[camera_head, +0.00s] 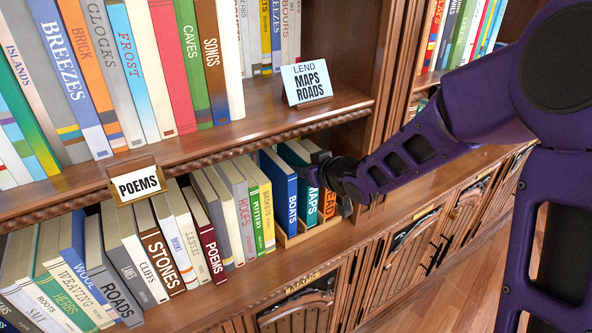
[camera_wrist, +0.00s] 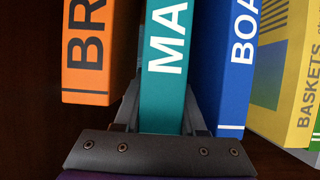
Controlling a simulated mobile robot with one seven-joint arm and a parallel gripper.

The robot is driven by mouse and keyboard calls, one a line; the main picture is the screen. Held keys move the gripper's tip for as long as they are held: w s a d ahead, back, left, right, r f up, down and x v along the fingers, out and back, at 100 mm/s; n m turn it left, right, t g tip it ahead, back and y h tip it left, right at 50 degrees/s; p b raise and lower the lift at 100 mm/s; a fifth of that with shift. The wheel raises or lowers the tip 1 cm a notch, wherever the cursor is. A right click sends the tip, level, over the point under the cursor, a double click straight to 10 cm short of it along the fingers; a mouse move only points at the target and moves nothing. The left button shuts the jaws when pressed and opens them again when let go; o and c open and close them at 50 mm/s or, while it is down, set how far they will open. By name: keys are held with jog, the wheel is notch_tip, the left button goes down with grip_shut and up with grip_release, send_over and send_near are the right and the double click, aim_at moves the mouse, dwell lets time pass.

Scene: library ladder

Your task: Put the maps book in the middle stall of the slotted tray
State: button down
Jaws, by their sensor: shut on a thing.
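The teal maps book (camera_head: 307,206) stands upright in the slotted tray (camera_head: 292,242) on the lower shelf, between the blue boats book (camera_head: 283,196) and the orange bread book (camera_head: 329,206). Its place is the middle one of the three. My gripper (camera_head: 324,172) is shut on its spine. In the wrist view the maps book (camera_wrist: 165,65) sits between my two fingers, with the orange book (camera_wrist: 90,50) on the left and the blue book (camera_wrist: 226,65) on the right. The book's bottom and the tray's dividers are mostly hidden, so I cannot tell whether it rests on the tray floor.
A yellow baskets book (camera_head: 265,205) and a long row of books stand left of the tray. A shelf board with a "Lend maps roads" sign (camera_head: 306,82) is above. A wooden upright (camera_head: 398,75) is close on the right. Cabinet doors are below.

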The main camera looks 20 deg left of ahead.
dwell(0.3)
jog(key=shift+f, duration=0.2)
jog(key=c, duration=0.8)
grip_release()
jog(key=shift+o, duration=0.2)
jog(key=p+v, duration=0.2)
jog(key=v, duration=1)
jog(key=shift+p, duration=0.35)
jog(key=shift+w+d+r, duration=0.1)
jog(key=shift+d, duration=0.15)
